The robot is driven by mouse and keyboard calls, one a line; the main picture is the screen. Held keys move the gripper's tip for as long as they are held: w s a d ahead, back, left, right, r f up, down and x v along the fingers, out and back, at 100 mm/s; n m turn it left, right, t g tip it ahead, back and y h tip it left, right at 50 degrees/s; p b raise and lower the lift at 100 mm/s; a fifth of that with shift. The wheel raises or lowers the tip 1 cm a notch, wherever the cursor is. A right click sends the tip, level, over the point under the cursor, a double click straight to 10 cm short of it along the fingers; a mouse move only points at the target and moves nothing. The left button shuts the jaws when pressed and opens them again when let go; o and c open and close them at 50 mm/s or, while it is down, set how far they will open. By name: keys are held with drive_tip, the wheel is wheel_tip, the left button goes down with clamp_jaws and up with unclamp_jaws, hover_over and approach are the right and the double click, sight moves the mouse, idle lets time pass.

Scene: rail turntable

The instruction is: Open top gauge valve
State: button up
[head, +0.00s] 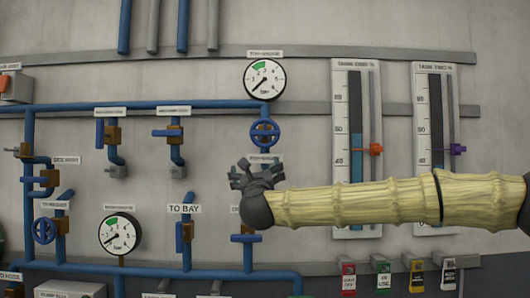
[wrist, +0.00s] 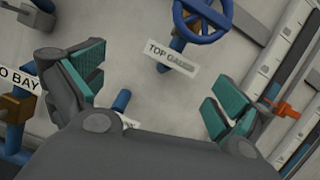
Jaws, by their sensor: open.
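The top gauge valve is a blue handwheel (head: 265,133) on a blue pipe, just under the round white top gauge (head: 264,79) in the head view. The handwheel also shows at the top of the wrist view (wrist: 204,14), cut by the frame edge. A label reading "TOP GAUGE" (wrist: 171,57) is below it, partly blurred. My gripper (head: 257,171) is below the handwheel in the head view, apart from it. In the wrist view its two teal-padded fingers (wrist: 155,90) are spread wide with nothing between them. My forearm comes in from the right.
Two tank level columns (head: 355,100) with an orange slider (head: 375,150) and a purple slider (head: 457,149) stand to the right. Blue pipes with lever valves (head: 107,133) fill the left. A lower gauge (head: 119,234) and another handwheel (head: 44,231) are at lower left.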

sight(265, 133)
wheel_tip(265, 133, up, 8)
drive_tip(key=d+m+t+h, duration=0.1)
drive_tip(key=d+m+h, duration=0.1)
drive_tip(key=d+m, duration=0.1)
drive_tip(key=p+x, duration=0.4)
drive_tip(key=x, duration=0.1)
drive_tip(key=p+x, duration=0.2)
drive_tip(key=x, duration=0.1)
drive_tip(key=shift+s+a+r, duration=0.15)
drive_tip(key=shift+a+r, duration=0.05)
drive_tip(key=shift+a, duration=0.05)
drive_tip(key=shift+p+x, duration=0.4)
drive_tip(key=shift+x, duration=0.45)
drive_tip(key=shift+f, duration=0.2)
drive_tip(key=c, duration=0.8)
